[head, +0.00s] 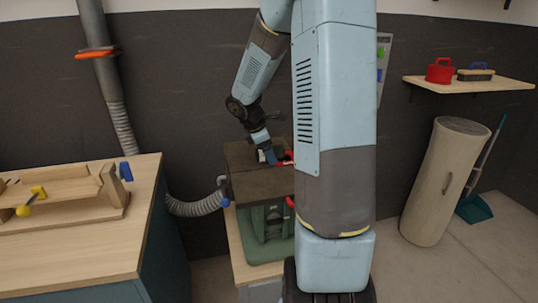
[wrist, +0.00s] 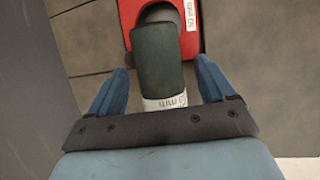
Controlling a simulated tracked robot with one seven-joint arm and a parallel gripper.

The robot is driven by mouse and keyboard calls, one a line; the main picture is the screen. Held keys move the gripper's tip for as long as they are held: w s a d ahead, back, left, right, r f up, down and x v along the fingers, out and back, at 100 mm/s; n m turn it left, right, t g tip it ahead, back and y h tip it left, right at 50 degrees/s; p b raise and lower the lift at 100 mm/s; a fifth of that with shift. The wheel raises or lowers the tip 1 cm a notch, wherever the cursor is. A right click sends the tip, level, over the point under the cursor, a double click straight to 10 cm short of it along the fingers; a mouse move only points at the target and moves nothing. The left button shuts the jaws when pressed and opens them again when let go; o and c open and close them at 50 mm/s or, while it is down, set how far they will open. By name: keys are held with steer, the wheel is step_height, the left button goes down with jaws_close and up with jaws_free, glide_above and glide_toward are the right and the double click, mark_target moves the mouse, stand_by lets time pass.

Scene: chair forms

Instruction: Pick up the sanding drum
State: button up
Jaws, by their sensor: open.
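The sanding drum appears to be the dark green cylinder with a pale printed band (wrist: 160,60) in the wrist view. It lies between the two blue fingers of my gripper (wrist: 161,75), with a gap on both sides. The fingers are open and do not visibly touch it. Its far end meets a red piece with a white label (wrist: 127,12). In the head view my gripper (head: 268,157) is low over the brown top of a green machine (head: 262,188). The drum cannot be made out clearly there, as my arm covers part of the spot.
A wooden workbench (head: 140,215) with a wooden jig stands at the left. A grey hose (head: 195,207) runs to the machine. At the right are a tall wooden cylinder (head: 440,180), a teal dustpan (head: 473,209) and a wall shelf (head: 510,84).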

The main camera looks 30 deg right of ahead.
steer(key=shift+c, duration=0.2)
steer(key=shift+r, duration=0.1)
steer(key=c, duration=1.3)
